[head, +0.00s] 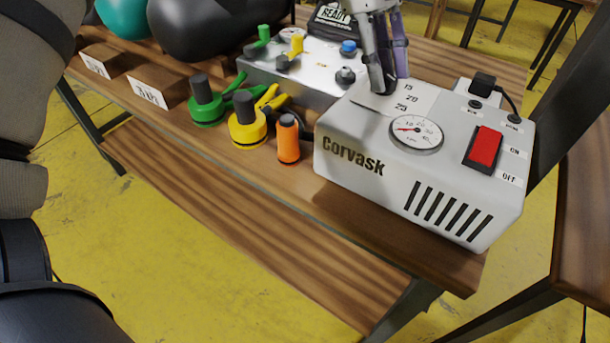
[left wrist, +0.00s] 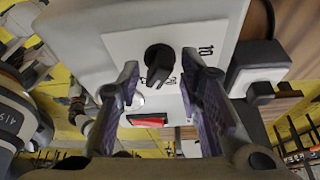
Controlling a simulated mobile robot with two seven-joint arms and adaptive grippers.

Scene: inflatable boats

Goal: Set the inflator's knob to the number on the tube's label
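The white inflator (head: 345,145), marked Corvask, stands at the right end of the wooden bench. Its knob plate shows 15, 20 and 25 in the head view. The black knob (left wrist: 158,62) shows in the left wrist view; its pointer end is toward the picture's bottom, but its exact setting is unclear. It is hidden behind the fingers in the head view. My left gripper (head: 388,85) is over the plate, its fingers (left wrist: 161,72) spread on both sides of the knob with visible gaps. Two label cards (head: 148,93) stand at the left; their print is unreadable. My right gripper is not in view.
A grey valve box (head: 300,75) is behind. Dark and teal rounded shapes (head: 195,25) lie at back left.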

